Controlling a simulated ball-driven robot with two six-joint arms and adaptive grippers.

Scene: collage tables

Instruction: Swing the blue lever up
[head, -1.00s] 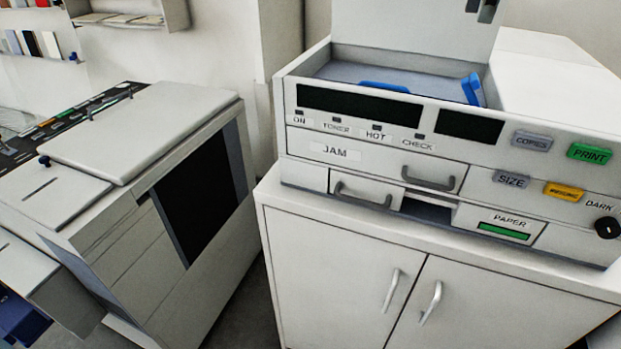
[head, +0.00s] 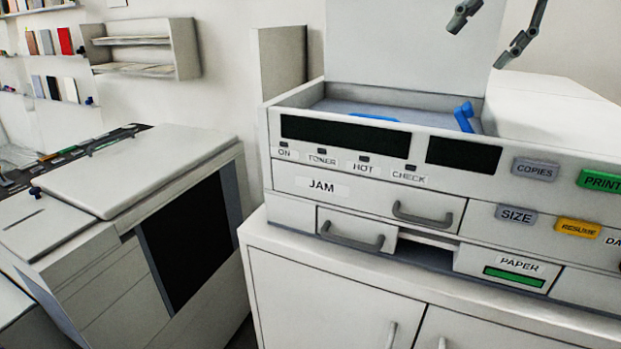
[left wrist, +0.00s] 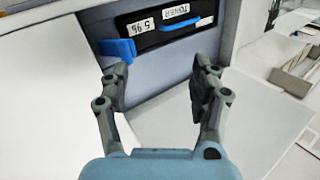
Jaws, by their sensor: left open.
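The blue lever (head: 464,117) stands at the right end of the open bay on top of the white copier (head: 240,160). In the left wrist view the lever (left wrist: 117,49) lies just beyond the left fingertip. My left gripper (head: 478,42) hangs above the bay, in front of the raised lid. In the left wrist view its fingers (left wrist: 158,72) are spread apart with nothing between them. I cannot tell whether a finger touches the lever. The black toner unit (left wrist: 150,28) with a blue handle (left wrist: 180,24) sits inside the bay. My right gripper is not in view.
The raised lid (head: 400,40) stands behind the bay. A white cover (head: 560,100) lies to the right of it. Below are the JAM drawer (head: 365,195) and cabinet doors. A second white machine (head: 130,170) stands at the left, with wall shelves (head: 140,45) behind.

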